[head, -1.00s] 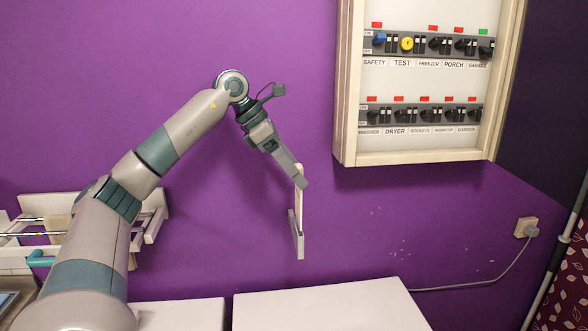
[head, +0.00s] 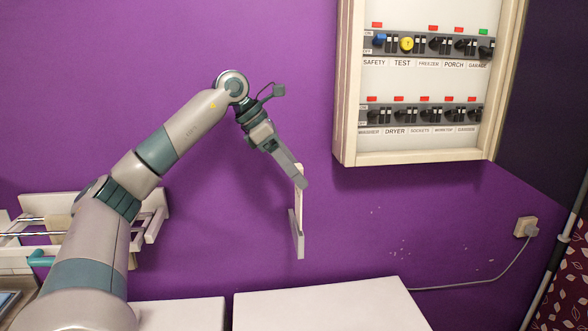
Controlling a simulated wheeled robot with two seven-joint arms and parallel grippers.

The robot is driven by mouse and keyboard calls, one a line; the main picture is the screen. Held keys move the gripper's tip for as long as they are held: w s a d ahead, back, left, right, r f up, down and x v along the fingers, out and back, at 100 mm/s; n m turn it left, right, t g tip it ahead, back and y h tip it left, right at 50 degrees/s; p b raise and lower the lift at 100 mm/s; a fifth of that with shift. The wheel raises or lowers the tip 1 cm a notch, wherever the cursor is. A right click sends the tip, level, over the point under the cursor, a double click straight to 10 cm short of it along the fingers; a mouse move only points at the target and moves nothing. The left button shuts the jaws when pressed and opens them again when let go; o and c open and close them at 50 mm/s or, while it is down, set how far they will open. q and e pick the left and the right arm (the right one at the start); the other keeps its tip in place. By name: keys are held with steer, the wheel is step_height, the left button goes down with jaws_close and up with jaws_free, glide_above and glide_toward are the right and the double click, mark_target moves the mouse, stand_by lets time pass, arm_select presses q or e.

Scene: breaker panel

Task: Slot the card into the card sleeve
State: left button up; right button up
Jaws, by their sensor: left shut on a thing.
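My left gripper (head: 299,178) points down and to the right, in front of the purple wall. It is shut on the upper part of a thin, pale card (head: 299,201), which hangs upright and is seen nearly edge-on. The card's lower part meets a narrow grey card sleeve (head: 296,236), also seen edge-on. The card looks at or partly inside the sleeve's top; how deep it sits I cannot tell. My right gripper is not in view.
A breaker panel (head: 348,160) in a pale wooden frame hangs at upper right. A white surface (head: 330,308) lies below the sleeve. A rack (head: 40,205) stands at left behind my arm. A socket with a cable (head: 525,227) is at right. The wall around the gripper is clear.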

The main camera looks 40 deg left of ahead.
mark_target(297, 201)
arm_select(q)
steer(key=shift+f+b, duration=0.45)
steer(key=shift+f, duration=0.2)
steer(key=shift+f+b, duration=0.9)
steer(key=shift+f, duration=0.4)
steer(key=shift+f+b, duration=1.4)
steer(key=shift+f, duration=0.55)
steer(key=o, duration=1.4)
steer(key=shift+r, duration=0.1)
steer(key=shift+s+a+r, duration=0.2)
steer(key=shift+r, duration=0.15)
steer(key=shift+b+v, duration=0.7)
steer(key=shift+v, duration=7.5)
